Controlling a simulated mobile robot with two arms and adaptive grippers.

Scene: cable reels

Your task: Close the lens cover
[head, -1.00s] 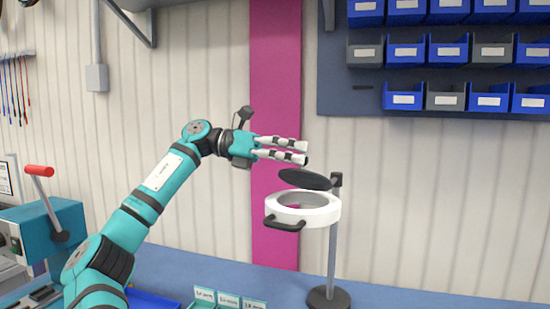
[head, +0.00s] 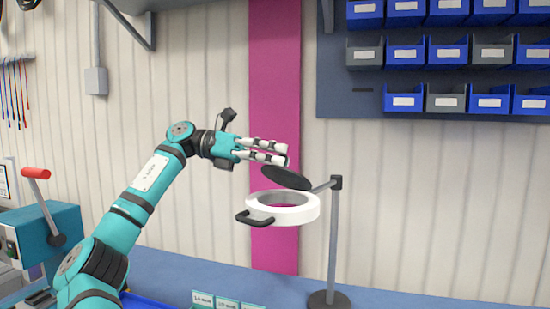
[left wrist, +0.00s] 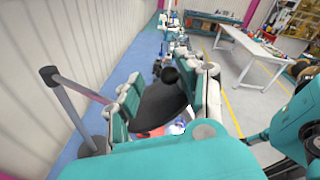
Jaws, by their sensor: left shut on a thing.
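The lens cover is a thin black disc (head: 287,178), tilted open above the white ring-shaped lamp head (head: 311,208) with a black handle (head: 255,218). My left gripper (head: 284,153) reaches in from the left, with its fingers at the cover's upper edge. In the left wrist view the dark cover (left wrist: 158,105) shows between the fingers of the left gripper (left wrist: 167,92), which is shut on it. The exact contact is partly hidden. My right gripper is not in view.
The lamp hangs on an arm from a grey post (head: 333,240) with a round base on the blue bench (head: 375,295). Blue and grey bins (head: 445,97) hang at the upper right. A teal device with a red-tipped lever (head: 36,173) stands at left.

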